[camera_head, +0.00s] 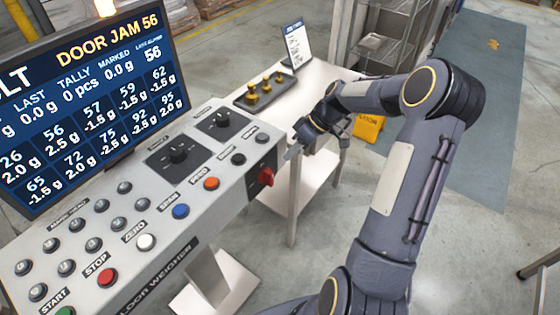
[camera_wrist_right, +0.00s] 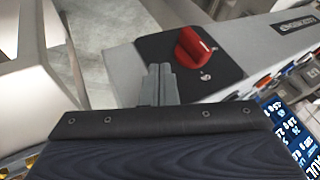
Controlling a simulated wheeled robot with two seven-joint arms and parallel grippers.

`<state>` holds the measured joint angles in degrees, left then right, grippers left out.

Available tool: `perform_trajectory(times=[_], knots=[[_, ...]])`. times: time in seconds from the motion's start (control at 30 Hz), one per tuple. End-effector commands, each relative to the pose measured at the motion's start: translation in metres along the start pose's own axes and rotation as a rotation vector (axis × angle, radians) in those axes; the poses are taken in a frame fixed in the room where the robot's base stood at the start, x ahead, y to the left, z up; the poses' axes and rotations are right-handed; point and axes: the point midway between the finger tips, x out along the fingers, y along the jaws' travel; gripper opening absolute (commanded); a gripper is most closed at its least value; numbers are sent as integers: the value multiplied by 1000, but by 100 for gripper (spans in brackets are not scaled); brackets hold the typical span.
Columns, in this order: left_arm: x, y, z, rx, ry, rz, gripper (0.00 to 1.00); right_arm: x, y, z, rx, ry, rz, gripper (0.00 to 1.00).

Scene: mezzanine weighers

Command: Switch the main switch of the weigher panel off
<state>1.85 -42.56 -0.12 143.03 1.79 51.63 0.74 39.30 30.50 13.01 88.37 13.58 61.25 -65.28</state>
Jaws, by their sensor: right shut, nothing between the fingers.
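The weigher panel (camera_head: 215,170) is a pale sloped console with several buttons. Its main switch (camera_head: 265,177) is a red rotary knob on a black plate at the panel's right end. The red knob shows larger in the right wrist view (camera_wrist_right: 195,45), tilted on its black plate (camera_wrist_right: 165,58). My right gripper (camera_head: 291,153) is just right of the knob, fingers pointing toward the panel, apart from it. In the right wrist view its fingers (camera_wrist_right: 159,86) are together and empty, below and left of the knob. My left gripper is out of view.
A large screen (camera_head: 85,95) stands behind the panel. A pale table (camera_head: 320,85) holds a black tray with small brass weights (camera_head: 265,87) and an upright sign (camera_head: 297,45). A yellow bin (camera_head: 369,128) stands behind my right arm.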

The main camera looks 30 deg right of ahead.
Motion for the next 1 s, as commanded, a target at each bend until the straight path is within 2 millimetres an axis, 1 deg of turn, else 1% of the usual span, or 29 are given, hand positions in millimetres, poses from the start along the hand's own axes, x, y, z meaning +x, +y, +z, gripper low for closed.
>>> perform_trajectory(times=[0.03,0.07,0.1,0.2,0.3,0.4,0.83,1.0], knots=[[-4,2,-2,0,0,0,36,10,-2,-1,0,-2,-6,0],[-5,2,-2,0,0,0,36,16,-2,-1,0,-2,-5,0],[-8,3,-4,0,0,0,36,19,-7,-2,-1,-2,-3,0],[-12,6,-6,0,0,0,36,24,-21,-1,-1,-2,-1,0],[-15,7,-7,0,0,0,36,30,-30,-1,-1,-1,0,0],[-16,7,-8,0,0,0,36,34,-34,-1,-1,-1,0,0],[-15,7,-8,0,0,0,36,35,-35,0,-1,0,3,0],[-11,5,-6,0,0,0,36,36,-36,0,-12,-5,29,0]])
